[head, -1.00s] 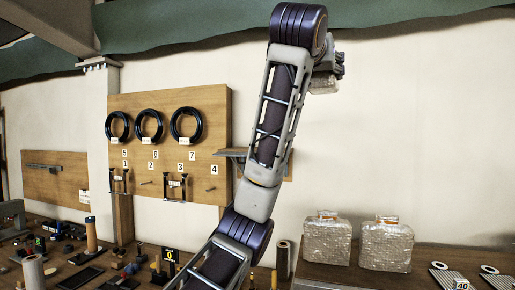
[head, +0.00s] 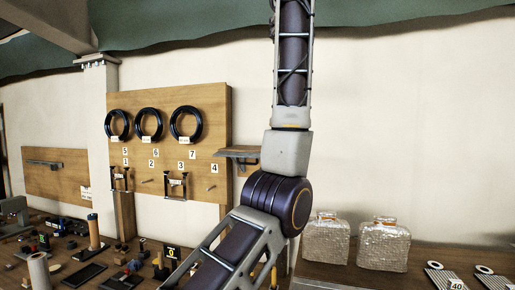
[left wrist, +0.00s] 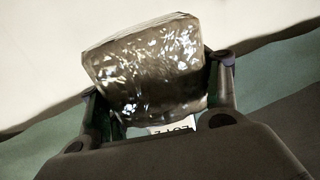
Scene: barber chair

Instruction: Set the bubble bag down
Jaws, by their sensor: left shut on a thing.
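In the left wrist view, a clear, shiny bubble bag (left wrist: 145,72) sits between the two fingers of my left gripper (left wrist: 157,90), which is shut on it. A white label (left wrist: 172,129) with dark print shows at the bag's lower edge, partly hidden by the gripper body. In the head view my arm rises past the top edge, so this gripper and the held bag are out of that picture. Two similar bubble-wrapped bags stand upright side by side on the wooden bench, a left one (head: 326,241) and a right one (head: 384,246). My right gripper is not in view.
A pegboard (head: 210,110) with black rings hangs on the wall. The left bench holds a copper-coloured cylinder (head: 94,232), a white roll (head: 38,271) and small parts. Striped plates (head: 445,277) lie right of the standing bags, beside a 40 tag.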

